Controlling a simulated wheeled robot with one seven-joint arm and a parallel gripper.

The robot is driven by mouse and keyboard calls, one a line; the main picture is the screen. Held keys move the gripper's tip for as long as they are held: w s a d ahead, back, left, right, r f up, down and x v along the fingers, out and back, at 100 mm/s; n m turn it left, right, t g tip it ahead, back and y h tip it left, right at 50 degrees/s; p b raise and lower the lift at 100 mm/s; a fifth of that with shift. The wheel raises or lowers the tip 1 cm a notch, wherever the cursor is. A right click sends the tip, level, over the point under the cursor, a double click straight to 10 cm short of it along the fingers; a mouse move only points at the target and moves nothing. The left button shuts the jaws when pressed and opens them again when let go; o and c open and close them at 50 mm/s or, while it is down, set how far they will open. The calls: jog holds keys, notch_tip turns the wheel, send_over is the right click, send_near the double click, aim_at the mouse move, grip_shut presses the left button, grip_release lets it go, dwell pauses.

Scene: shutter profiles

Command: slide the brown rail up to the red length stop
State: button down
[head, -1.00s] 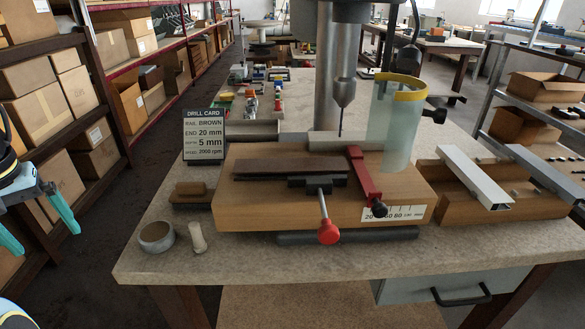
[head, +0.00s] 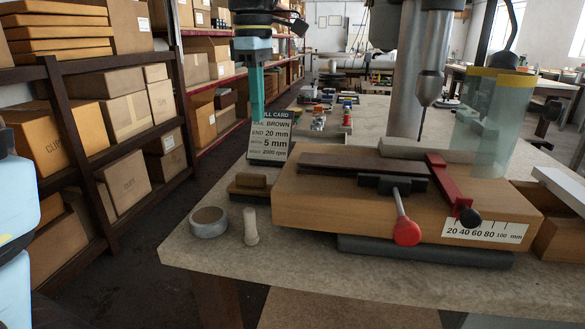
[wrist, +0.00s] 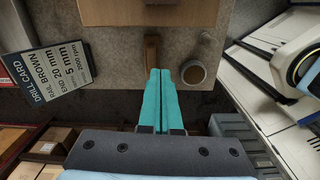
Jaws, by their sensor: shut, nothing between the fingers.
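The brown rail (head: 335,161) lies flat on the wooden drilling block (head: 340,212), behind a dark clamp with a red-knobbed lever (head: 406,230). The red length stop (head: 448,182) crosses the block at the right, beyond the rail's right end; a small gap seems to separate them. My gripper (head: 257,115) is shut and empty, its teal fingers pointing down in front of the drill card (head: 270,135), left of the rail and above it. In the wrist view the closed fingers (wrist: 160,72) show near the bench edge; the rail is not clearly seen there.
A wooden-backed brush (head: 250,183), a tape roll (head: 209,220) and a small pale cylinder (head: 250,227) stand left of the block. The drill chuck (head: 430,88) hangs above it, with a clear guard (head: 495,115) at right. Shelves with boxes line the left.

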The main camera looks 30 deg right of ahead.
aim_at(303, 157)
jog(key=shift+n, duration=0.5)
jog(key=s+d+f, duration=0.1)
jog(key=f, duration=0.2)
jog(key=s+d+f, duration=0.1)
jog(key=d+f, duration=0.1)
jog(key=s+d+f, duration=0.1)
jog(key=f, duration=0.2)
jog(key=shift+s+d+f+p, duration=0.2)
jog(key=shift+s+f+p, duration=0.1)
jog(key=shift+f+p, duration=0.1)
jog(key=shift+s+d, duration=0.3)
jog(key=shift+d, duration=0.1)
jog(key=shift+s+d+p, duration=0.55)
jog(key=shift+s+d, duration=0.15)
jog(key=shift+d, duration=0.1)
